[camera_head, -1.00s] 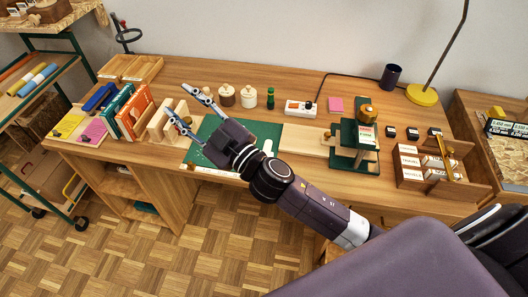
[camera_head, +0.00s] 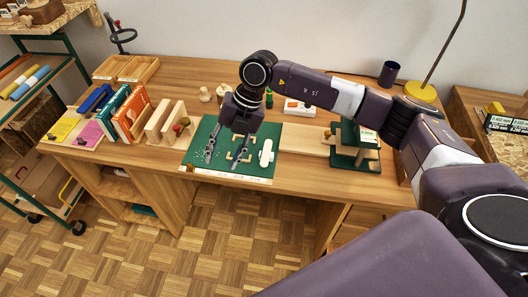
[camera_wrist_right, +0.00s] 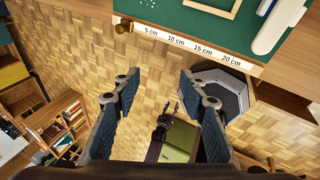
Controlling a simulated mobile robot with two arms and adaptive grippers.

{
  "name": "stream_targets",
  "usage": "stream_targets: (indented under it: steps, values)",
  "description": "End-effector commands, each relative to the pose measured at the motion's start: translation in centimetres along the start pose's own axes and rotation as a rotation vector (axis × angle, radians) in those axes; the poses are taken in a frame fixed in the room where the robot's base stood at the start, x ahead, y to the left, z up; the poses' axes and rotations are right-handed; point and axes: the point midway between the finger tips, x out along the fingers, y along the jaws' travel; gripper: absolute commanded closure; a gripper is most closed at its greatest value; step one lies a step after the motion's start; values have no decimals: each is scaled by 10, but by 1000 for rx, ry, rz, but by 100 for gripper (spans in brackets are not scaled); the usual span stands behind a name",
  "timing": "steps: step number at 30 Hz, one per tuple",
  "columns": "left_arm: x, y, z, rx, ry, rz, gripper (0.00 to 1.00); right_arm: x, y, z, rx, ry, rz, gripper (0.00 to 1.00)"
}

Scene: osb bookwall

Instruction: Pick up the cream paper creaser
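The cream paper creaser (camera_head: 266,152) is a pale, rounded, elongated piece on the right part of the green cutting mat (camera_head: 203,133). Its near end also shows at the top right of the right wrist view (camera_wrist_right: 277,28). My right gripper (camera_head: 223,161) points down over the left and middle part of the mat, to the left of the creaser and apart from it. Its two fingers are spread with nothing between them; the right wrist view shows this too (camera_wrist_right: 159,82). I do not make out my left gripper in the head view.
A wooden frame piece (camera_head: 240,157) lies on the mat. Upright boards (camera_head: 160,120) stand left; a green press (camera_head: 345,150) stands right.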

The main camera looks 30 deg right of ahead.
Motion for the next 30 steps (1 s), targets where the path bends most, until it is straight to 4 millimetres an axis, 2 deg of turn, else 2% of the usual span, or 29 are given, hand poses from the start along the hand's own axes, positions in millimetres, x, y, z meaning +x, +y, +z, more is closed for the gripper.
stream_targets:
  steps: [1, 3, 6, 10, 14, 24, 30]
  values:
    - [1, 0, 0, 0, 0, 0, 60, -15, -23, 20, 33, -50, -87, 61]
    - [1, 0, 0, 0, 0, 0, 60, -33, -53, 40, 83, -107, -197, 61]
    - [1, 0, 0, 0, 1, 0, 60, -56, -83, 58, 143, -166, -306, 61]
    - [1, 0, -1, 0, 1, 0, 60, -71, -102, 67, 185, -203, -375, 61]
    - [-2, 0, -1, 0, 1, 0, 60, -63, -109, 70, 192, -205, -385, 61]
    - [-18, 0, -2, -1, 1, 0, 60, -24, -123, 80, 190, -202, -385, 61]
    - [-19, 0, -2, -1, 1, 0, 60, -3, -131, 84, 188, -203, -381, 61]
